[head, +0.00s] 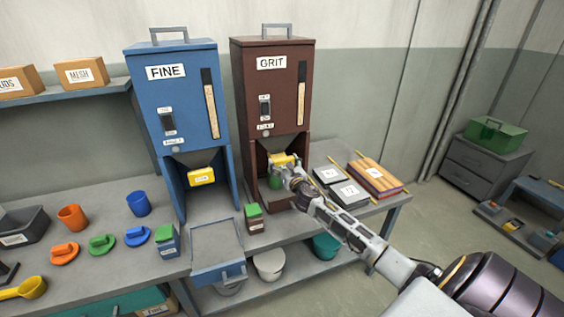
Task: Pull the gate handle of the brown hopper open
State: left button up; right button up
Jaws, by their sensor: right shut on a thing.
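The brown hopper (270,105), labelled GRIT, stands on the bench near the middle of the head view. Its yellow gate handle (278,158) is at the opening under the hopper body. My right gripper (288,170) is at this handle and shut on it, partly hiding it. A green thing (275,182) shows below the handle inside the hopper's stand, partly hidden by the gripper. My left gripper is not in view.
The blue hopper (177,95), labelled FINE, stands to the left with an open drawer (218,274) in front. A small green-topped box (254,220) sits between the hoppers.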

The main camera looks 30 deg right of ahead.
aim_at(284, 165)
jog(key=shift+v, duration=0.8)
jog(key=shift+f, duration=0.15)
jog(key=o, duration=1.4)
jog(key=shift+s, duration=0.15)
jog(key=shift+c, duration=0.2)
jog(key=shift+v, duration=0.85)
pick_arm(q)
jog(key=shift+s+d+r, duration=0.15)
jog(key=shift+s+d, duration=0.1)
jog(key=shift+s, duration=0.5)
pick_arm(e)
jog(key=v, duration=1)
